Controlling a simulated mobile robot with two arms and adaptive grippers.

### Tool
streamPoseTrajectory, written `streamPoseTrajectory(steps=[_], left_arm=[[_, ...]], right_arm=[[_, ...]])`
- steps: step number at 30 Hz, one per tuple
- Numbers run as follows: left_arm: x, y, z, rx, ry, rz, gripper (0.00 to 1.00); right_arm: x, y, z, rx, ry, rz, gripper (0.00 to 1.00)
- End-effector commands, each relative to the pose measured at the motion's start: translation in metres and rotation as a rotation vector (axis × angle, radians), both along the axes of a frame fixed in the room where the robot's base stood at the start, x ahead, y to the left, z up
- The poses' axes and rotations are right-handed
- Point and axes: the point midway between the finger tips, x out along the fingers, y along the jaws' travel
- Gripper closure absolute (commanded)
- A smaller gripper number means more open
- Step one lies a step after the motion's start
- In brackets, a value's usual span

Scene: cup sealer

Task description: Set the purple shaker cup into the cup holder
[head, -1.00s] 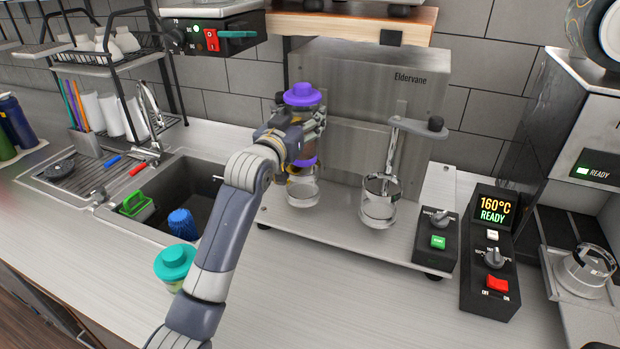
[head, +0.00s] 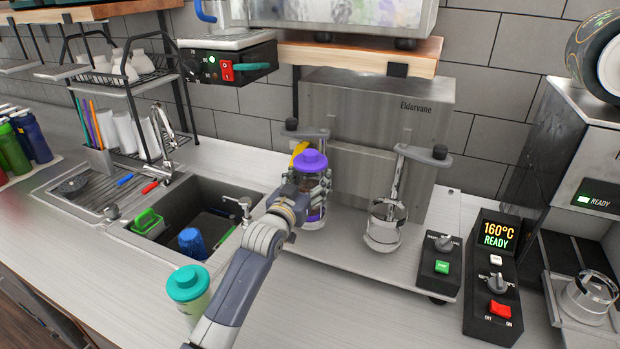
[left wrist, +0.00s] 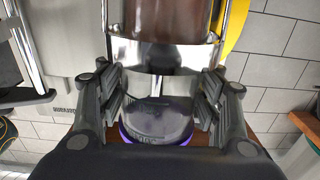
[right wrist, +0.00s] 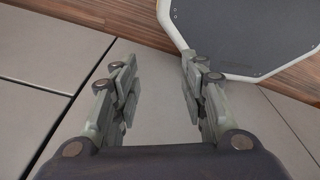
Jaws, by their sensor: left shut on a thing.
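The purple shaker cup (head: 312,162) is upright with a purple lid and a dark, see-through body. My left gripper (head: 310,190) is shut around its body. The cup's foot (head: 316,214) overlaps the machine's left holder, mostly hidden behind cup and gripper; I cannot tell whether it is seated. The other metal holder (head: 384,230) on the right is empty. My right gripper (right wrist: 155,85) is open and empty over the floor.
The steel machine (head: 372,130) stands behind the cup, under a wooden shelf (head: 360,55). A teal-lidded cup (head: 187,285) stands on the counter beside my left arm. A sink (head: 205,205) lies left, control boxes (head: 436,262) right. Something yellow (head: 298,150) is behind the cup.

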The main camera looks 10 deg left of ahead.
Motion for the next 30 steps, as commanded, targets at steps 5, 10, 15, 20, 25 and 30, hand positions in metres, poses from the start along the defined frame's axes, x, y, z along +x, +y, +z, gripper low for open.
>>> streamPoseTrajectory(steps=[5,10,15,20,25,30], left_arm=[[0.000,0.000,-0.002,-0.001,-0.005,0.000,0.79],[0.000,0.000,-0.005,0.000,0.001,0.000,0.20],[0.000,0.000,-0.005,0.000,0.001,0.000,0.20],[0.000,0.000,-0.004,0.000,0.000,0.000,0.20],[-0.006,0.001,-0.001,0.000,0.000,0.000,0.20],[-0.028,0.005,-0.003,0.001,0.001,0.000,0.20]], right_arm=[[-0.011,-0.005,-0.004,-0.007,0.017,-0.001,0.60],[-0.019,-0.007,-0.004,-0.009,0.030,-0.001,0.60],[-0.019,-0.006,-0.004,-0.009,0.030,-0.001,0.60],[-0.018,-0.006,-0.003,-0.008,0.028,-0.001,0.60],[-0.015,-0.005,-0.004,-0.007,0.023,0.000,0.60],[-0.013,-0.004,-0.010,-0.006,0.020,0.001,0.60]])
